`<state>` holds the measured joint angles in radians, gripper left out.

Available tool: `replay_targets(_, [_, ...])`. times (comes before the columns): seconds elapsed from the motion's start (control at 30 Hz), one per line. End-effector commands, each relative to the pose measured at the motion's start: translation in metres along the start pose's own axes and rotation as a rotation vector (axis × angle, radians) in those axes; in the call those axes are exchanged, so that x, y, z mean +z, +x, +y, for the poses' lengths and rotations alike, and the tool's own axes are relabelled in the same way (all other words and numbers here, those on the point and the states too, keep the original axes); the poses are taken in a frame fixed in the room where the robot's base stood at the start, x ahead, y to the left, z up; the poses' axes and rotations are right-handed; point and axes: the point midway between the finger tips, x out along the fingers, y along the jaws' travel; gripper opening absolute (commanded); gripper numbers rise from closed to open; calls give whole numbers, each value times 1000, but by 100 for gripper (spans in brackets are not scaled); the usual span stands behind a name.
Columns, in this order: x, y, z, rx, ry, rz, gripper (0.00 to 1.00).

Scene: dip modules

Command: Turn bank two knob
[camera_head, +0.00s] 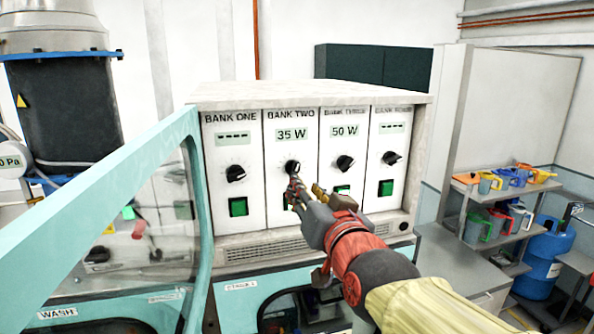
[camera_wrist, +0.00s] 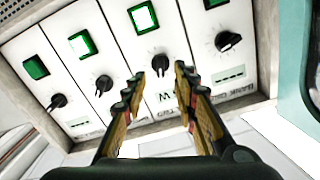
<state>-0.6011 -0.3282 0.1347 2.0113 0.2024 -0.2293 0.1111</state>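The bank two knob (camera_head: 293,166) is a small black dial on the white panel headed BANK TWO, below a display (camera_head: 291,135) reading 35 W. My gripper (camera_head: 293,184) is just below and in front of this knob in the head view. In the wrist view the fingers of my gripper (camera_wrist: 159,80) are apart, with the bank two knob (camera_wrist: 160,64) showing in line with the gap, near the tips. I cannot tell whether either finger touches it. My gripper partly hides the green button under the knob in the head view.
The bank one knob (camera_head: 235,173), bank three knob (camera_head: 345,163) and last bank's knob (camera_head: 391,158) sit close by in a row. Bank three reads 50 W; the outer displays show dashes. A teal-framed clear panel (camera_head: 105,215) stands at left. Shelves with coloured jugs (camera_head: 489,183) are at right.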

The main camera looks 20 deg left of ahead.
Motion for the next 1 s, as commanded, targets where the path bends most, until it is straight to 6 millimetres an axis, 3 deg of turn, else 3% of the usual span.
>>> replay_targets(0.17, [-6,9,0,-1,8,24,29])
replay_targets(0.63, [-9,69,0,-2,7,23,29])
replay_targets(1.0, [-8,78,0,-2,7,23,29])
